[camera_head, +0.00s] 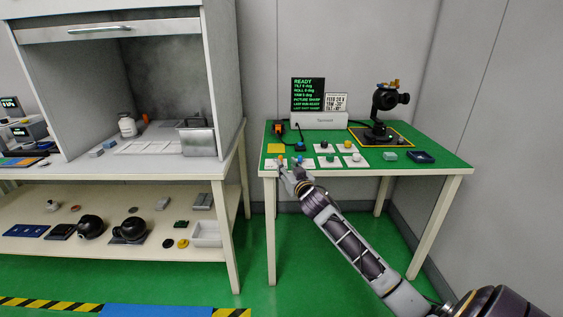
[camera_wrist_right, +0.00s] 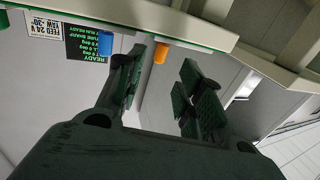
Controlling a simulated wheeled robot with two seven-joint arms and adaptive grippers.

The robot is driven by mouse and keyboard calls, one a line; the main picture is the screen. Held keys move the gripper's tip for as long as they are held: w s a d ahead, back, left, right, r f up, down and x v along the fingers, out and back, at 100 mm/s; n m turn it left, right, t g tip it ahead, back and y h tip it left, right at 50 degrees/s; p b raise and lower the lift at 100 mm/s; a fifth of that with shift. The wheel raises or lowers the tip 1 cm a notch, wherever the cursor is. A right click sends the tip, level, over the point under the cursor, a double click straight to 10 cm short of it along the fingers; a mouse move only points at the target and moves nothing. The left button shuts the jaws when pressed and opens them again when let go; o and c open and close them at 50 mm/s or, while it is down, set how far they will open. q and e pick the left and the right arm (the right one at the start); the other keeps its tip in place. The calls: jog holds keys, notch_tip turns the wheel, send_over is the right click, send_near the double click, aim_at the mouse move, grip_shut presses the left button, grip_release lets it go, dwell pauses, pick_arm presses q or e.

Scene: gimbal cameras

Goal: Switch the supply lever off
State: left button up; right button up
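I cannot tell for certain which thing is the supply lever. A small orange knob (camera_head: 280,158) and a blue knob (camera_head: 299,159) stand on the near left of the green table. In the right wrist view, which looks turned over, the orange knob (camera_wrist_right: 160,53) and the blue knob (camera_wrist_right: 106,44) hang from the table edge. My right gripper (camera_head: 289,174) is at the front left table edge, close to these knobs. In the wrist view its fingers (camera_wrist_right: 160,80) are apart with nothing held; the orange knob appears between and beyond them. My left gripper is not in view.
A black-and-orange device (camera_head: 280,131) sits at the table's back left. A screen reading READY (camera_head: 308,95) and a label card (camera_head: 336,102) stand behind. A black gimbal camera (camera_head: 385,105) stands at right. Several coloured buttons on white plates (camera_head: 347,146) fill the middle.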

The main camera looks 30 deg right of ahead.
jog(key=shift+w+d, duration=0.15)
jog(key=shift+w, duration=0.45)
jog(key=shift+b+x, duration=0.65)
jog(key=shift+x, duration=1.4)
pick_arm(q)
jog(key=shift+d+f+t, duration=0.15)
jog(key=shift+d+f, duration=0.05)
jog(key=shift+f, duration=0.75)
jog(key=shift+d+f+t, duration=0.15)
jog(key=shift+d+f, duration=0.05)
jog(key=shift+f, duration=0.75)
pick_arm(e)
jog(key=shift+w+d, duration=0.15)
jog(key=shift+w, duration=0.5)
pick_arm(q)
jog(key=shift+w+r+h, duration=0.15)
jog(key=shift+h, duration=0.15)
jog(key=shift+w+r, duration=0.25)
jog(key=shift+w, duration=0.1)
pick_arm(e)
grip_shut()
